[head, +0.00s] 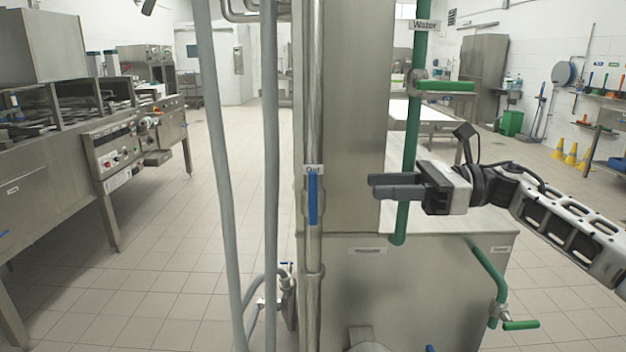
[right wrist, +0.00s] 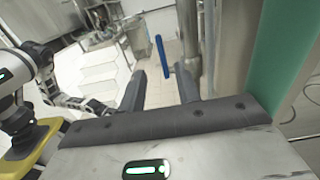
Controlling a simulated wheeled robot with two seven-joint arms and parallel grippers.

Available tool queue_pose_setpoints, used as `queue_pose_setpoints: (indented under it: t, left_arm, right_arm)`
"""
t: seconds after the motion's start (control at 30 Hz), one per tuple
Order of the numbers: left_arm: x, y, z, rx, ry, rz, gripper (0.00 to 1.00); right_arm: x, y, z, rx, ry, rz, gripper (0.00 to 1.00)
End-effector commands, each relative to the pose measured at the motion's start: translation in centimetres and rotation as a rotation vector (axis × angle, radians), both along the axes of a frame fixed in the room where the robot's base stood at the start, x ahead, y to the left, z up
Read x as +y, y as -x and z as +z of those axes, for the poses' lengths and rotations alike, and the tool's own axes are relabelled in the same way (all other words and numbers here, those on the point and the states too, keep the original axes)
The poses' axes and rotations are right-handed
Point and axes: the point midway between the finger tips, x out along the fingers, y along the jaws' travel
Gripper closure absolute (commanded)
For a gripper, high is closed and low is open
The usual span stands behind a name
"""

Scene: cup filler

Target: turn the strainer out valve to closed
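The valve labelled "Out" has a blue lever handle (head: 313,200) on the vertical steel pipe in the middle of the head view. The handle hangs straight down, in line with the pipe. In the right wrist view the blue handle (right wrist: 162,55) shows beyond the fingers, between their tips. My right gripper (head: 374,186) is to the right of the handle, at about its height, with its fingers pointing left. It is open and empty in the right wrist view (right wrist: 162,82), apart from the handle. My left gripper is not in view.
A green pipe (head: 412,130) labelled "Water", with a green handle (head: 445,86), stands just behind my right gripper. Two grey hoses (head: 271,150) hang left of the valve pipe. A steel tank (head: 410,290) is below. A green-handled valve (head: 521,325) sits low at right.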

Motion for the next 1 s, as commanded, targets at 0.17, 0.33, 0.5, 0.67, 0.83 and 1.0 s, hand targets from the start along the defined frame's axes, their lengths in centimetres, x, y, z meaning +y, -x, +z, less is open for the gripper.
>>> queue_pose_setpoints:
  t: [0.17,0.33,0.5,0.67,0.83,1.0]
  left_arm:
    - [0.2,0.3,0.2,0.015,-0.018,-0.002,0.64]
    - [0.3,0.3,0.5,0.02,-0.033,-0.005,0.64]
    - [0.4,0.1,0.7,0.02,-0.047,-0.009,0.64]
    - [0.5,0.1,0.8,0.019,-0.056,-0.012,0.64]
    - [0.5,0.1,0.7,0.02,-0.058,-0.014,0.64]
    - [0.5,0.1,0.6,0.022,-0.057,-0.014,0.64]
  right_arm:
    - [4.2,0.1,0.3,0.001,0.0,0.004,0.67]
    - [7.8,0.1,0.3,0.002,-0.002,0.005,0.67]
    - [10.3,0.0,0.2,0.001,-0.001,0.001,0.67]
    - [11.4,0.0,0.1,0.002,-0.002,-0.001,0.67]
    - [11.7,0.0,0.0,0.001,-0.002,-0.001,0.67]
    - [11.6,0.0,0.0,0.001,-0.002,-0.001,0.73]
